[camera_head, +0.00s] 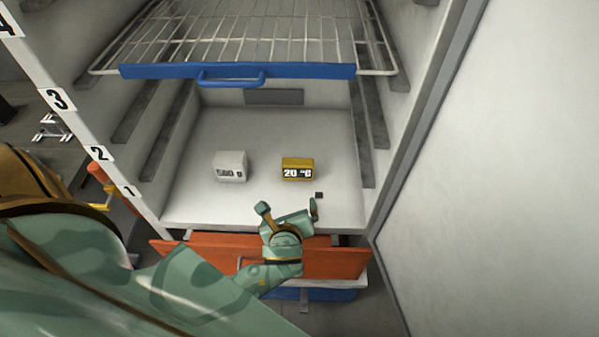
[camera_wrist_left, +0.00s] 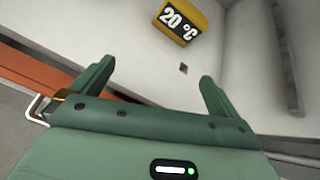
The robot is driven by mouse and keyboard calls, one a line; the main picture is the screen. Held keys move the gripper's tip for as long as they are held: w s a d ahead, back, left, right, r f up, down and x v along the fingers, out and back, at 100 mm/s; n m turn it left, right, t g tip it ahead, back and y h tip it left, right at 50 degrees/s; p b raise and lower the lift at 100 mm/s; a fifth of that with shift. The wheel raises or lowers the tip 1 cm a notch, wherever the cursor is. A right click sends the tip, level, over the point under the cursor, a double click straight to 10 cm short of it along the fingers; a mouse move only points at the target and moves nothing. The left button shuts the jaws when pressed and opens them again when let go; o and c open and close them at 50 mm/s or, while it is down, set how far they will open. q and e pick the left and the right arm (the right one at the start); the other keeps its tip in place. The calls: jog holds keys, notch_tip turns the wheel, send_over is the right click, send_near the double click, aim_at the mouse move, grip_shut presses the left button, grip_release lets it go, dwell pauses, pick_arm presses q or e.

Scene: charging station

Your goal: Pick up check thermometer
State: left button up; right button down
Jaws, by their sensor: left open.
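The check thermometer (camera_head: 297,169) is a small yellow block with a black and white "20 °C" face. It stands on the white cabinet floor, right of the middle, and also shows at the top of the left wrist view (camera_wrist_left: 180,20). My left gripper (camera_head: 288,207) is open and empty at the front edge of that floor. The thermometer lies beyond its fingertips, apart from them. In the left wrist view the two green fingers (camera_wrist_left: 155,80) are spread, with bare floor between them. My right gripper is not in view.
A white "500 g" block (camera_head: 230,166) stands left of the thermometer. A small dark square (camera_head: 319,195) is on the floor near the gripper. A wire shelf with a blue front bar (camera_head: 300,71) hangs above. An orange panel (camera_head: 335,262) lies below the front edge. Walls close both sides.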

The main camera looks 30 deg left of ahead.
aim_at(298, 167)
pick_arm(q)
jog(key=w+a+m+b, duration=0.1)
jog(key=w, duration=0.2)
jog(key=w+a+m+t+y+b, duration=0.1)
jog(key=w+a+m, duration=0.1)
jog(key=w, duration=0.2)
jog(key=w+a+m+b, duration=0.1)
jog(key=w+b, duration=0.1)
jog(key=w, duration=0.2)
jog(key=shift+w+a+m+t, duration=0.1)
jog(key=shift+a+m+t, duration=0.2)
jog(key=shift+t, duration=0.1)
jog(key=shift+w+a+f, duration=0.15)
jog(key=shift+w+a, duration=0.25)
jog(key=shift+w, duration=0.05)
jog(key=b+x, duration=0.2)
jog(key=x, duration=0.2)
jog(key=shift+w+a+f+b, duration=0.15)
jog(key=shift+a+f+b, duration=0.15)
jog(key=shift+f+b, duration=0.05)
jog(key=shift+w+a, duration=0.1)
jog(key=shift+w, duration=0.05)
jog(key=shift+r, duration=0.15)
jog(key=c, duration=0.9)
